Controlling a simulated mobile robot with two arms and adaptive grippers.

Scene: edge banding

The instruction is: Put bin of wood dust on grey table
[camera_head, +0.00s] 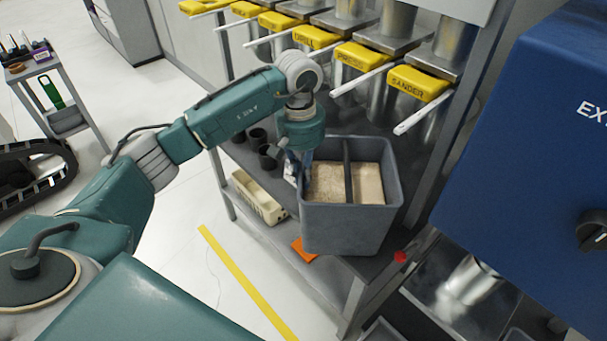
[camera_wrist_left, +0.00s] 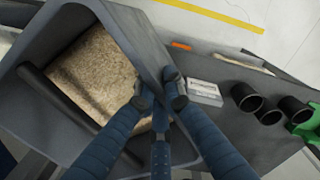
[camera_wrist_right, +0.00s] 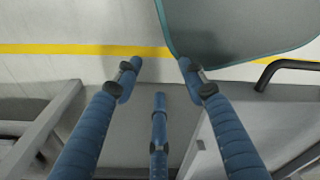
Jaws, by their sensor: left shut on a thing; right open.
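The grey bin of wood dust (camera_head: 346,230) stands at the right end of the dark grey table (camera_head: 385,262) in the head view. Tan wood dust (camera_head: 328,184) lies inside, and a dark bar crosses the bin's top. My left gripper (camera_head: 301,165) is at the bin's left wall. In the left wrist view, the fingers of my left gripper (camera_wrist_left: 160,92) are shut on the wall of the bin (camera_wrist_left: 45,38), one inside and one outside. Whether the bin's base touches the table is hard to tell. My right gripper (camera_wrist_right: 156,75) is open and empty in the right wrist view.
Several black cups (camera_head: 262,145), a cream tray (camera_head: 257,197) and an orange piece (camera_head: 304,250) are near the bin. Yellow labelled handles (camera_head: 420,82) hang above the table. A blue cabinet (camera_head: 530,150) blocks the right side. A yellow line (camera_head: 245,283) crosses the floor.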

